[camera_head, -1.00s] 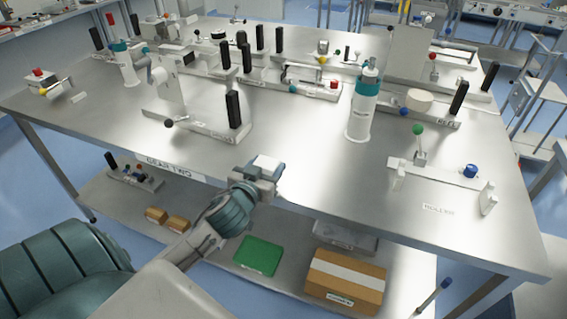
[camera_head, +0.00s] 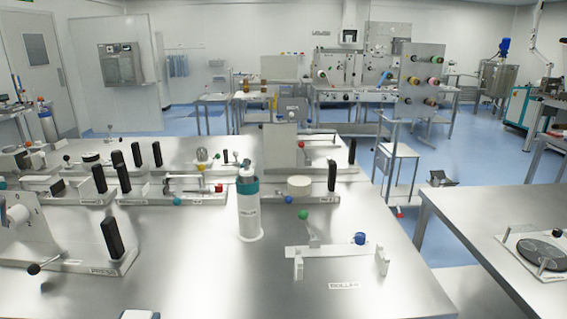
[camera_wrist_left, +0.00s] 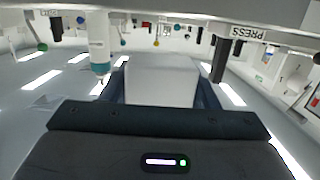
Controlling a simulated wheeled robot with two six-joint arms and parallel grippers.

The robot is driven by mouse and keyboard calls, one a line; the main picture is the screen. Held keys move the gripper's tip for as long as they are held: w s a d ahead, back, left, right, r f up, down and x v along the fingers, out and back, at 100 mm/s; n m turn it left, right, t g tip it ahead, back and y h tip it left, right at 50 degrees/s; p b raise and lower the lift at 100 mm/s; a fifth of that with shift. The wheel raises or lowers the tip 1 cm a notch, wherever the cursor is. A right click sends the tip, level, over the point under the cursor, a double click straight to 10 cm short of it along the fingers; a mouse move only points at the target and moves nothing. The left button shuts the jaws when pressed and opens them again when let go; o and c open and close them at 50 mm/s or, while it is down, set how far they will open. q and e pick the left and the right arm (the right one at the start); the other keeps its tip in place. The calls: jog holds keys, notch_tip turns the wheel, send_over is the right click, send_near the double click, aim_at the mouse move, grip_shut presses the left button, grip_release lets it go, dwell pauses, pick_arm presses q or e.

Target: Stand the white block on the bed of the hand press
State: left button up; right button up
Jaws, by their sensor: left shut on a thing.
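The white block (camera_wrist_left: 162,82) sits between the fingers of my left gripper (camera_wrist_left: 160,92) in the left wrist view. My gripper is shut on it. In the head view only the top of the block (camera_head: 138,315) shows at the bottom edge. The hand press (camera_head: 32,232) stands on the steel table at the left, with a grey-white body, a black-ball lever (camera_head: 36,269) and a black upright handle (camera_head: 113,238) on a low base labelled PRESS. Its label (camera_wrist_left: 241,32) appears upside down in the wrist view. My right gripper is not in view.
A white and teal bottle (camera_head: 248,208) stands mid-table. The roller fixture (camera_head: 335,251) with a green-ball lever is to its right. Several handled fixtures line the back. Another table (camera_head: 480,250) is at the right.

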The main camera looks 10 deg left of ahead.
pick_arm(q)
jog(key=w+d+f+m+h, duration=0.1)
jog(key=d, duration=0.8)
jog(key=w+d+f+m+h, duration=0.1)
jog(key=d+f+h, duration=0.1)
jog(key=d, duration=0.7)
jog(key=shift+w+f+m+t+h, duration=0.2)
jog(key=shift+m+t+h, duration=0.1)
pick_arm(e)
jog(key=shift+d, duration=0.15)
